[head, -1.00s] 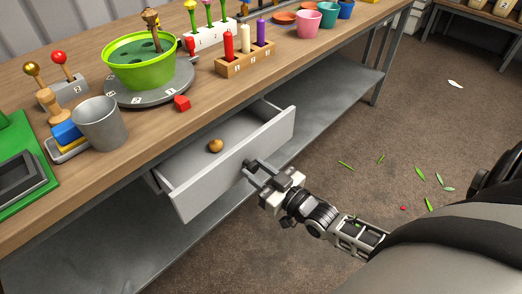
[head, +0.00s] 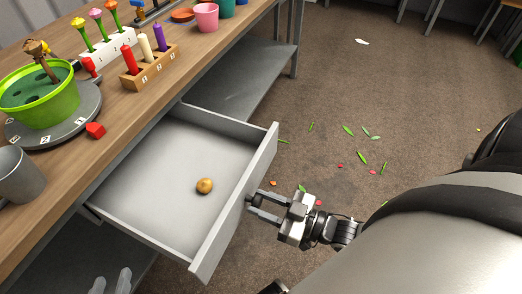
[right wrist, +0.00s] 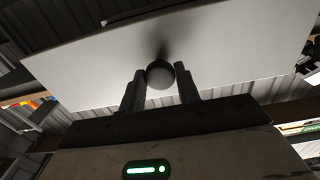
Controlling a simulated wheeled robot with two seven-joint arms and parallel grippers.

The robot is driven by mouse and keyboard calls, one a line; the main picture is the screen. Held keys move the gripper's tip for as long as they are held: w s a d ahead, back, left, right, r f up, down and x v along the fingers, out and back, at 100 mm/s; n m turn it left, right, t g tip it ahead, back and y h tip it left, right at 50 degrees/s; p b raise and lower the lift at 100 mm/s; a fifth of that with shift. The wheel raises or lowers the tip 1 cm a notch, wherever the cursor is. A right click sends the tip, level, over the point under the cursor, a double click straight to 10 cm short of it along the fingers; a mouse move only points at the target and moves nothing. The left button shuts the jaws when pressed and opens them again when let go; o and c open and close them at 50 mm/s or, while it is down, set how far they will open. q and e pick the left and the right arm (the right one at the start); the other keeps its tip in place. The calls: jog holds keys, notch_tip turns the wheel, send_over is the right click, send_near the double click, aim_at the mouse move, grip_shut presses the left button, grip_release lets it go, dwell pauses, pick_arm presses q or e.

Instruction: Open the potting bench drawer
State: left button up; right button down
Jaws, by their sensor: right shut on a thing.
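The potting bench drawer (head: 171,176) is pulled out, with its pale inside showing and its front panel (head: 236,205) facing the right. My right gripper (head: 254,202) is at the outer side of the panel. In the right wrist view, its two dark fingers (right wrist: 160,88) are shut on a round knob (right wrist: 160,76) in front of the pale panel. In the head view the knob is hidden by the fingers.
A small brown round object (head: 204,186) lies in the drawer. On the bench top (head: 111,115) stand a green pot (head: 62,107) on a grey turntable, a grey cup (head: 20,178) and a candle block (head: 150,69). The floor right of the drawer has only scattered leaves and petals.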

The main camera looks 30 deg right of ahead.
jog(key=shift+s, duration=0.1)
dwell(0.3)
jog(key=c, duration=1)
grip_release()
jog(key=shift+d, duration=0.1)
jog(key=v, duration=1.6)
